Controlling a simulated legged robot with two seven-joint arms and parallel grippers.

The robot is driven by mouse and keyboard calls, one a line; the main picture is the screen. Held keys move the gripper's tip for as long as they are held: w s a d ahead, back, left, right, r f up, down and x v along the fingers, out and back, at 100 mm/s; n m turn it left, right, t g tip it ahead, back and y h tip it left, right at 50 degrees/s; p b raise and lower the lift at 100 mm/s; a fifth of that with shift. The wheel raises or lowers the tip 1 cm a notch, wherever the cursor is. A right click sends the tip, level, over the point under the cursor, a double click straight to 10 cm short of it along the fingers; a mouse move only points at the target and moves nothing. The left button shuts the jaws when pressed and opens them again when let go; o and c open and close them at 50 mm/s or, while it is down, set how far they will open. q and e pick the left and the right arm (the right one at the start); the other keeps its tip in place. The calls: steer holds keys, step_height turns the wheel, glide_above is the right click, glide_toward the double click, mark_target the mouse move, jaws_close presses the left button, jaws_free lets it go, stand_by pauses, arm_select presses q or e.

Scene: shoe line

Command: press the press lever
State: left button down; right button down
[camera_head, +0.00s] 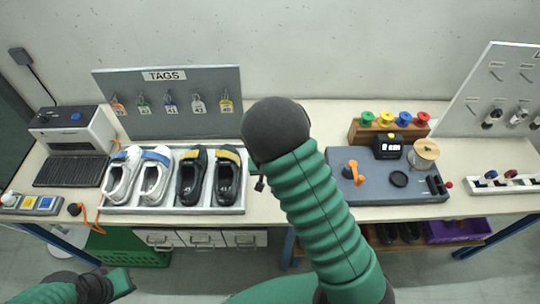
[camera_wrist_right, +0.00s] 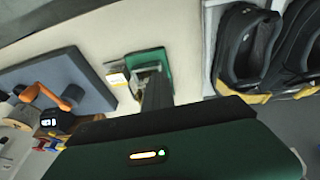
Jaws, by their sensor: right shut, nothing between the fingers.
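A small green device with a metal frame (camera_wrist_right: 149,62) stands on the bench between the shoe tray and the grey-blue work mat in the right wrist view. It may be the press; I cannot make out its lever. In the head view my right forearm and dark wrist cover that part of the bench. My right gripper (camera_wrist_right: 156,88) is shut and empty, its dark fingers pointing at the green device and overlapping it; I cannot tell whether they touch. My left gripper (camera_head: 118,283) is low at the left, below the bench front; its finger opening is unclear.
The shoe tray (camera_head: 178,210) holds several shoes left of my right arm. A tag board (camera_head: 165,104) and a spool rack (camera_head: 365,132) stand behind.

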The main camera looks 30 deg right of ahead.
steer(key=f, duration=0.1)
steer(key=f+b, duration=0.1)
steer(key=shift+s+f, duration=0.35)
steer(key=shift+s, duration=0.1)
